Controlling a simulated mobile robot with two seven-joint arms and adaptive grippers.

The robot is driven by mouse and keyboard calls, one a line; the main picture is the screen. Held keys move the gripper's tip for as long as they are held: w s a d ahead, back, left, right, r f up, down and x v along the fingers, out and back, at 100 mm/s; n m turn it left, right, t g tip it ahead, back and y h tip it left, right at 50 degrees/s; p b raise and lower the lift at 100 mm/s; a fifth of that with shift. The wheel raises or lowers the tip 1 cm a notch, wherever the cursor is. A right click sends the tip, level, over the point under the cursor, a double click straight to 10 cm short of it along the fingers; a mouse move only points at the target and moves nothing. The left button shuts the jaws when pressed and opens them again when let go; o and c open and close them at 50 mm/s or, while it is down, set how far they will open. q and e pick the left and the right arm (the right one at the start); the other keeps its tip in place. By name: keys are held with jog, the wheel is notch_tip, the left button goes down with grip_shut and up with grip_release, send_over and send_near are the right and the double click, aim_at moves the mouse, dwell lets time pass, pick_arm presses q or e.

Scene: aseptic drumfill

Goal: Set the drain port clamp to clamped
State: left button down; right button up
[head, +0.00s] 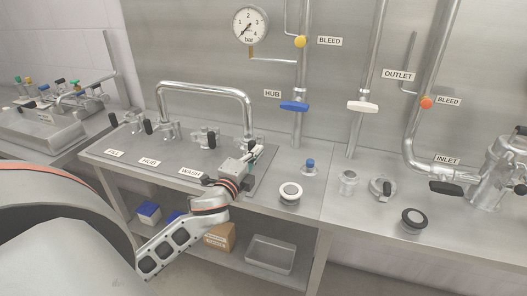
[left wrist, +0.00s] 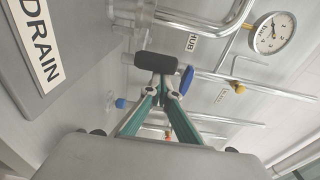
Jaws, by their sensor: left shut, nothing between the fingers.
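The drain port clamp shows its black handle (head: 248,146) at the right end of the port panel, with my left gripper (head: 258,152) right at it. In the left wrist view the black handle (left wrist: 157,65) lies crosswise just beyond the fingertips of my left gripper (left wrist: 167,88). The green fingers are closed together with nothing between them; I cannot tell whether they touch the handle. The DRAIN label (left wrist: 38,45) shows in the wrist view. The clamp body is mostly hidden behind my gripper in the head view. My right gripper is out of view.
The FILL (head: 115,153), HUB (head: 149,162) and WASH (head: 191,172) ports stand left of the gripper. A bent steel pipe (head: 205,86) arches behind them. A blue valve handle (head: 294,106) and a white-ringed fitting (head: 290,193) are to the right.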

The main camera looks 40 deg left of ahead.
aim_at(249, 149)
pick_arm(q)
jog(key=a+m+h, duration=0.1)
jog(key=h, duration=0.1)
jog(key=s+a+m+h+p, duration=0.1)
jog(key=a+h, duration=0.1)
jog(key=shift+s+m, duration=0.1)
jog(key=shift+m, duration=0.2)
jog(key=shift+s+a+m+h+b, duration=0.2)
jog(key=shift+a+m+h, duration=0.5)
jog(key=shift+a+h, duration=0.5)
jog(key=shift+s+a+m+h+b, duration=0.15)
jog(key=shift+a+m+h, duration=0.55)
jog(key=shift+a+h, duration=0.45)
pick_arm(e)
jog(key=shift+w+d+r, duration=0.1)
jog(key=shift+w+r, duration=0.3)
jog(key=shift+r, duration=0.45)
pick_arm(q)
jog(key=shift+a, duration=0.15)
jog(key=shift+w+a, duration=0.1)
jog(key=shift+a, duration=0.1)
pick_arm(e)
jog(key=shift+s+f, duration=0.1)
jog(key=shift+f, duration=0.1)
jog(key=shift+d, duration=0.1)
